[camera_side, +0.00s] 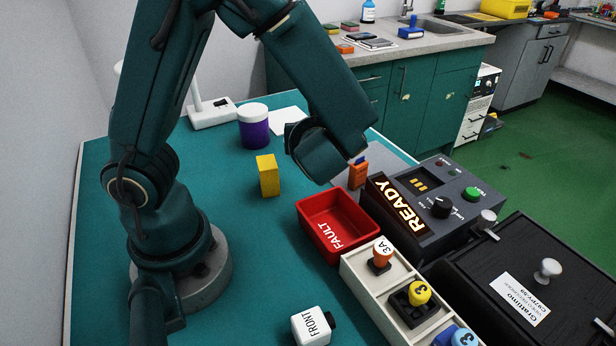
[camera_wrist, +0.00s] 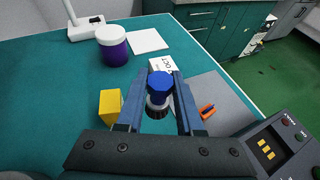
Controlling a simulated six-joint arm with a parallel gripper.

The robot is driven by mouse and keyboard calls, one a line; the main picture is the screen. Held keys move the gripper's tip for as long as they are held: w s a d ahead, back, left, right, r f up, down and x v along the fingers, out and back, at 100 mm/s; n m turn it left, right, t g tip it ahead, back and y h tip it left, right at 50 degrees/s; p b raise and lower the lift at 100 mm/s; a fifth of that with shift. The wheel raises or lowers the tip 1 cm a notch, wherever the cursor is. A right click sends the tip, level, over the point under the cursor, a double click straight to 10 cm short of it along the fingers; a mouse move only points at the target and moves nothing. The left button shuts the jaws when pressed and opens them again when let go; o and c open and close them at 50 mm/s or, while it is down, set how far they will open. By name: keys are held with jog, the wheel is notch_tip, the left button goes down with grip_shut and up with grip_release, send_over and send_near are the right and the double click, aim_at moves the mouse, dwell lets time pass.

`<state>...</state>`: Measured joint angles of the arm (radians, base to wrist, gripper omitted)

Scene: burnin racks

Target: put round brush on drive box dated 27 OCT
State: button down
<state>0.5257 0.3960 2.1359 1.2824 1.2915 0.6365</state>
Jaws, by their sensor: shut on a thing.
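The round brush (camera_wrist: 160,84) has a blue faceted top, a pale collar and a dark lower part. My gripper (camera_wrist: 161,92) is shut on it in the wrist view, one finger on each side. The drive box (camera_wrist: 160,63) is white and lies just beyond the brush. Its label reads upside down; "OCT" shows, but the day number is not clear. The brush covers part of the box, so I cannot tell whether they touch. In the side view my arm hides the gripper, the brush and the box.
A purple jar (camera_side: 254,130), a yellow block (camera_side: 268,175) and a red FAULT tray (camera_side: 336,224) stand on the teal table. An orange and blue item (camera_side: 358,174) stands on a grey mat (camera_wrist: 222,92). The READY console (camera_side: 425,207) is to the right.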

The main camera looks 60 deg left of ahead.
jog(key=shift+w+d+m+t, duration=0.2)
jog(key=shift+w+m+t, duration=0.1)
jog(key=w+a+r+m+t+h, duration=0.2)
jog(key=w+a, duration=0.1)
jog(key=a, duration=0.4)
jog(key=s+a+r+n+g+y, duration=0.1)
jog(key=s+a+r, duration=0.15)
jog(key=a, duration=0.25)
jog(key=s+a+r+n+g+y, duration=0.1)
jog(key=s+a+r+g, duration=0.15)
jog(key=a, duration=0.35)
jog(key=shift+n+t, duration=0.3)
jog(key=shift+t, duration=0.15)
jog(key=shift+w+d+f, duration=1)
jog(key=shift+w+f, duration=0.5)
jog(key=shift+f, duration=0.4)
jog(key=shift+w+d+f, duration=1)
jog(key=shift+w+f, duration=0.5)
jog(key=shift+f, duration=0.45)
jog(key=shift+w+d+f, duration=1)
jog(key=shift+w+f, duration=0.5)
jog(key=shift+f, duration=0.4)
jog(key=c, duration=0.5)
grip_release()
jog(key=shift+f, duration=0.1)
jog(key=shift+c, duration=0.2)
